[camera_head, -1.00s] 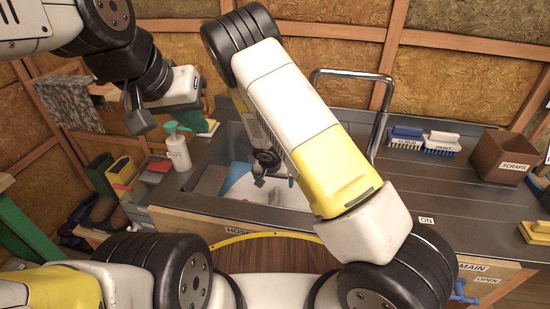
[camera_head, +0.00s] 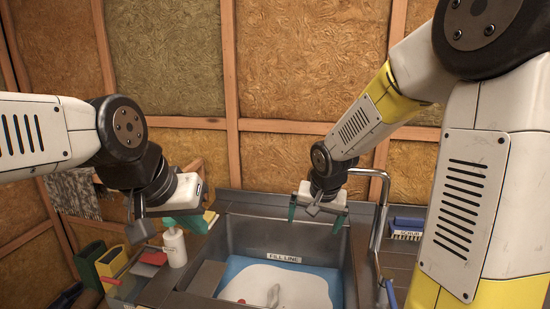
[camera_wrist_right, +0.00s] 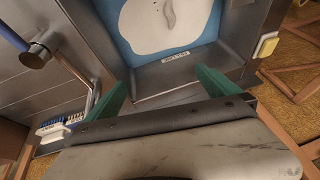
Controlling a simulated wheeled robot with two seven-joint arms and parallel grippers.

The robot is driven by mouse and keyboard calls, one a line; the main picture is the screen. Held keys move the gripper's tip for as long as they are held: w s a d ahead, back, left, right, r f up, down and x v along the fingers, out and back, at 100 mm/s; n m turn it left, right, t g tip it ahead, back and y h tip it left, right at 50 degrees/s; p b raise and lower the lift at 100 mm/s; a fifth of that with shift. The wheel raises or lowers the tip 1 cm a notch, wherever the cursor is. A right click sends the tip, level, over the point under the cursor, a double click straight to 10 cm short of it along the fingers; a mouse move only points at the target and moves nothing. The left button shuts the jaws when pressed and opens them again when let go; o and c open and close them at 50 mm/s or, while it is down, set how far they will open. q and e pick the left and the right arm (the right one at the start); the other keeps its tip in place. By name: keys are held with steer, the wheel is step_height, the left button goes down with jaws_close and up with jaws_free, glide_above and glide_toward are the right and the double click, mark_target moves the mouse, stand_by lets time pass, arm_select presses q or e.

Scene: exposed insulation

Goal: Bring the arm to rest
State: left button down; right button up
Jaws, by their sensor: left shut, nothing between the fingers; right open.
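My right gripper (camera_head: 315,220) is open and empty, with its two green fingers spread above the back part of the sink (camera_head: 300,240). In the right wrist view the same gripper (camera_wrist_right: 162,80) has nothing between its fingers, with the sink below. My left gripper (camera_head: 188,224) hangs at the left, near the white bottle (camera_head: 174,248), and its green fingers look shut and empty. Part of it is hidden behind its own wrist. Both arms are raised in front of the insulated wall.
The sink holds blue water with white foam (camera_head: 290,285) and something red. A tall faucet (camera_head: 381,215) rises right of it. Brushes (camera_head: 407,228) lie further right, partly hidden by my arm. Green and yellow bins (camera_head: 100,262) stand left.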

steer(key=s+d+r+n, duration=0.1)
steer(key=s+d+r, duration=0.1)
steer(key=s+r, duration=0.4)
steer(key=s+d+r+n+t+y, duration=0.1)
steer(key=s+r, duration=0.5)
steer(key=s, duration=0.7)
steer(key=shift+d+r+n+y, duration=0.3)
steer(key=shift+d+n, duration=0.1)
steer(key=shift+n, duration=0.3)
